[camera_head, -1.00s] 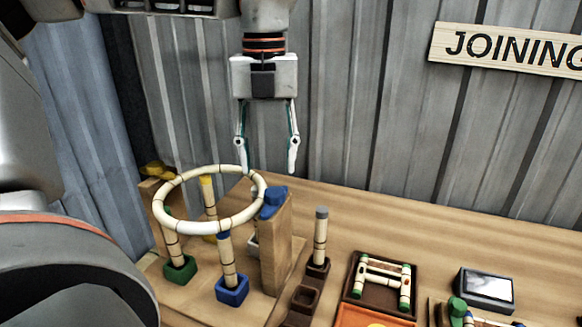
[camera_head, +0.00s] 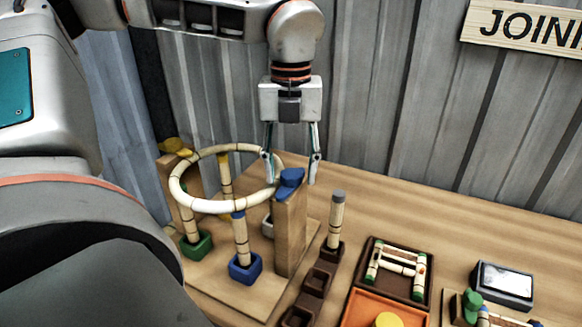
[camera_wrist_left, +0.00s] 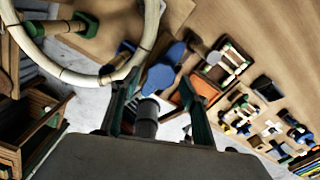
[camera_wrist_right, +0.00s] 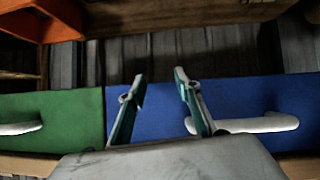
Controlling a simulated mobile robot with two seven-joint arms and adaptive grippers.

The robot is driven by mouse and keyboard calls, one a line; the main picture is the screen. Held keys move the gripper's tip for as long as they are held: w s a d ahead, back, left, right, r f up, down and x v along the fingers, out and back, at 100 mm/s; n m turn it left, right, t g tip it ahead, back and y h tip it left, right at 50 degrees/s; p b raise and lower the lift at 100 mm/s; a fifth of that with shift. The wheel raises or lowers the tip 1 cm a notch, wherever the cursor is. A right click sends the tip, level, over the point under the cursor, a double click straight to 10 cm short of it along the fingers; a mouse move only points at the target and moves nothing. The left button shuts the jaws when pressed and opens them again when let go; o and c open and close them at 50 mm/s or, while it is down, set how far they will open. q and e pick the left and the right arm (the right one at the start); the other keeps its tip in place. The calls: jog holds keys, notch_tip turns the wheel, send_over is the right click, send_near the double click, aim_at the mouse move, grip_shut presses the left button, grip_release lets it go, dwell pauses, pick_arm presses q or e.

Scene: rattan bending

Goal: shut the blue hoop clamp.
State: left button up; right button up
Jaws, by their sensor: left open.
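The blue hoop clamp (camera_head: 291,181) sits on top of a wooden post (camera_head: 291,235) at the right side of the pale rattan hoop (camera_head: 180,200). My left gripper (camera_head: 291,172) is open, pointing down, with its fingertips at about the clamp's height in the picture. In the left wrist view the clamp (camera_wrist_left: 163,76) shows between and beyond the fingers, with the hoop (camera_wrist_left: 85,78) to the left. I cannot tell whether the fingers touch it or how far its jaw is open. My right gripper (camera_wrist_right: 159,82) is open and empty, seen only in the right wrist view.
Rattan posts stand under the hoop in a green socket (camera_head: 197,244) and a blue socket (camera_head: 245,268). A yellow clamp (camera_head: 175,146) is at the back left. A dark tray (camera_head: 372,287) with a rattan frame lies right. Blue (camera_wrist_right: 240,100) and green (camera_wrist_right: 60,110) panels face my right gripper.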

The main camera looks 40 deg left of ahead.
pick_arm(q)
jog(key=c, duration=1.1)
